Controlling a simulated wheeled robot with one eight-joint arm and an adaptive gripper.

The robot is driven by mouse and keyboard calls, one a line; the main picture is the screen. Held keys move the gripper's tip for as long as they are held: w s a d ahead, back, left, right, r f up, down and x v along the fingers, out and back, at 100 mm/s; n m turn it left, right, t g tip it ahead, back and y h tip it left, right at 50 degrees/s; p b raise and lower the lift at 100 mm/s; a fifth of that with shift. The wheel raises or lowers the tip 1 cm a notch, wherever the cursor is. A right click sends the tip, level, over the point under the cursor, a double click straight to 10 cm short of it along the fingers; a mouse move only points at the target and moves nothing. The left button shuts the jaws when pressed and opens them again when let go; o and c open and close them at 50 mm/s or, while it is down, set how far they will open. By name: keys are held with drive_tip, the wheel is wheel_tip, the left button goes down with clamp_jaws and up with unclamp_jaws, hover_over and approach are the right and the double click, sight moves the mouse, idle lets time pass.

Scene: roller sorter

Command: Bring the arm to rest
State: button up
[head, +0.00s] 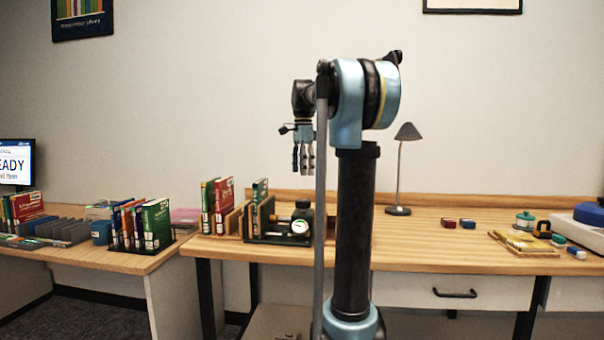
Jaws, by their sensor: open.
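My arm stands upright in the middle of the head view, its blue upper joint high above the desk. My gripper (304,170) hangs to the left of the arm column, fingers pointing down. It is open and I see nothing between its fingers. It is above the level of the wooden desk (440,222) and apart from the things on it, though its exact distance from them is hard to judge.
More books (141,224) and a monitor (17,162) are at left.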

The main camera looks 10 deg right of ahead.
drive_tip(key=s+f+n+t, duration=0.2)
drive_tip(key=s+f+n, duration=1.4)
drive_tip(key=s+f, duration=1.9)
drive_tip(key=shift+f, duration=0.55)
wheel_tip(320, 180, up, 42)
drive_tip(key=n+g, duration=0.2)
hover_over(303, 200)
drive_tip(key=f, duration=1.7)
drive_tip(key=shift+w+f, duration=0.2)
drive_tip(key=shift+w, duration=0.05)
